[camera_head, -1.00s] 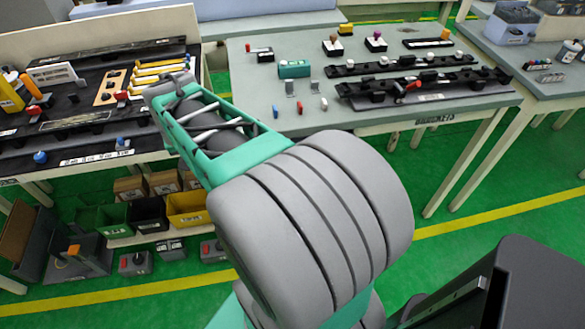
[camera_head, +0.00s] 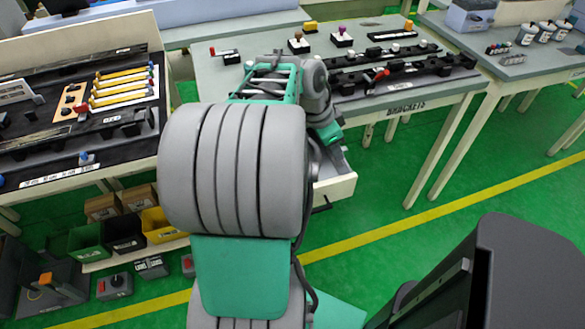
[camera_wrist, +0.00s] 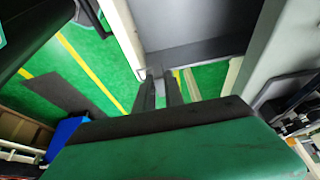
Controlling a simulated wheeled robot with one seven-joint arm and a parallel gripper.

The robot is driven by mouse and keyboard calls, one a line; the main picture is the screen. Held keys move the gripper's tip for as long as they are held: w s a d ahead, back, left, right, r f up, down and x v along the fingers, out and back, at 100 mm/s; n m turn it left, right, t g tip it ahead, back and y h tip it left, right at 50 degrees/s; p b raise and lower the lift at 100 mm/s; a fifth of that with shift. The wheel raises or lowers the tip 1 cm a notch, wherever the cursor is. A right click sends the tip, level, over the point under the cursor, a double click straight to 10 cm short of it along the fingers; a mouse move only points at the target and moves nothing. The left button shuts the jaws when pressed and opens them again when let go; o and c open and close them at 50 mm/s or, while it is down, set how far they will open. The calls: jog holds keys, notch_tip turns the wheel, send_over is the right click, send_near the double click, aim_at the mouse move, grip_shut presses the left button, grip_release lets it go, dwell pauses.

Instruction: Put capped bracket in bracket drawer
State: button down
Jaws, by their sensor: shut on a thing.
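The bracket drawer (camera_head: 337,190) stands pulled out under the right-hand table labelled BRACKETS, with a cream front and a dark handle. Its grey interior (camera_wrist: 190,55) shows in the wrist view. My gripper (camera_wrist: 160,86) is shut on a small grey piece, the bracket (camera_wrist: 155,72), at its fingertips, close by the drawer's edge in the picture. Only a little of the bracket shows, and I cannot make out its cap. Whether it is inside the drawer's walls or above them is unclear. In the head view my arm hides the gripper and the bracket.
The right-hand table (camera_head: 215,75) carries dark fixture rails (camera_head: 400,70) and small parts. A left-hand bench (camera_head: 100,165) holds yellow-handled tools (camera_head: 125,85), with bins (camera_head: 125,230) beneath. Green floor is free in front of the right-hand table.

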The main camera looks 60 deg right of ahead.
jog(key=w+f, duration=0.3)
jog(key=w+a+f, duration=0.1)
jog(key=w+f, duration=0.1)
jog(key=w, duration=0.2)
jog(key=w+a+f, duration=0.1)
jog(key=w+f, duration=0.2)
jog(key=shift+w+f, duration=0.25)
jog(key=shift+f, duration=0.1)
jog(key=shift+d+f, duration=0.1)
jog(key=shift+f, duration=1.25)
jog(key=shift+f, duration=0.1)
jog(key=shift+f, duration=0.15)
jog(key=c, duration=1.4)
grip_release()
jog(key=shift+c, duration=0.2)
